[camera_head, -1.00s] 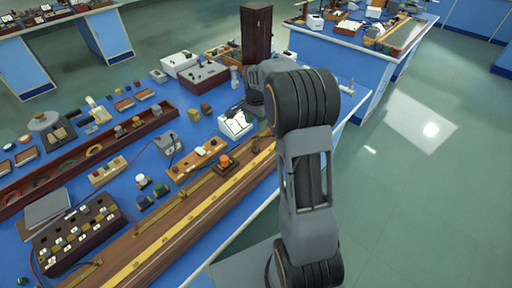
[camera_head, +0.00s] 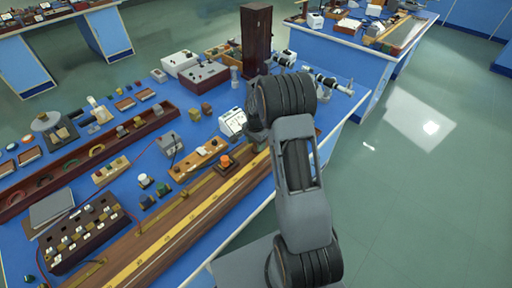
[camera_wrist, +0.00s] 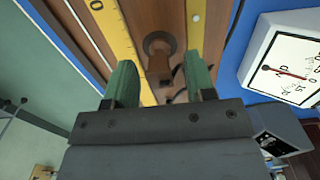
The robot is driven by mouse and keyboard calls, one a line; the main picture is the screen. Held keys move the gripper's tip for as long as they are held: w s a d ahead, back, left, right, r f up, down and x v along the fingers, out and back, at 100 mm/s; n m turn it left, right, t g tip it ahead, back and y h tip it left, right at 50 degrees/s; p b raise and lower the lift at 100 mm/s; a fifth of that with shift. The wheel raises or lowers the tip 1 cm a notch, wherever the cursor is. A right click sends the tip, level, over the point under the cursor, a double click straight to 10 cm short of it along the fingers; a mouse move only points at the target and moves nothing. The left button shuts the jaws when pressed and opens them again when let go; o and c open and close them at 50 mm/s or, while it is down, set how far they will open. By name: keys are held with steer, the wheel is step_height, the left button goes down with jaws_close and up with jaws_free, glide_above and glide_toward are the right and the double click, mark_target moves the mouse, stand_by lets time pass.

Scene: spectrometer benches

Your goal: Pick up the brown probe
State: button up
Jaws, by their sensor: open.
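A brown probe-like piece (camera_wrist: 158,62) with a dark round end shows in the wrist view, on or just above the wooden board. It lies between and beyond my fingertips; I cannot tell its exact height. My gripper (camera_wrist: 161,80) has two green fingers, apart, with nothing clearly held between them. A dark cable runs beside the right finger. In the head view my arm hides the gripper, and I cannot pick out the probe there.
A wooden board with a yellow scale (camera_head: 180,228) runs along the bench's near edge. A white dial meter (camera_wrist: 290,62) stands right of the gripper in the wrist view, also in the head view (camera_head: 233,121). A tall brown box (camera_head: 256,38) stands farther back.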

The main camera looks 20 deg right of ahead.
steer(key=shift+f, duration=0.2)
steer(key=shift+c, duration=0.4)
jaws_close()
steer(key=shift+r, duration=0.1)
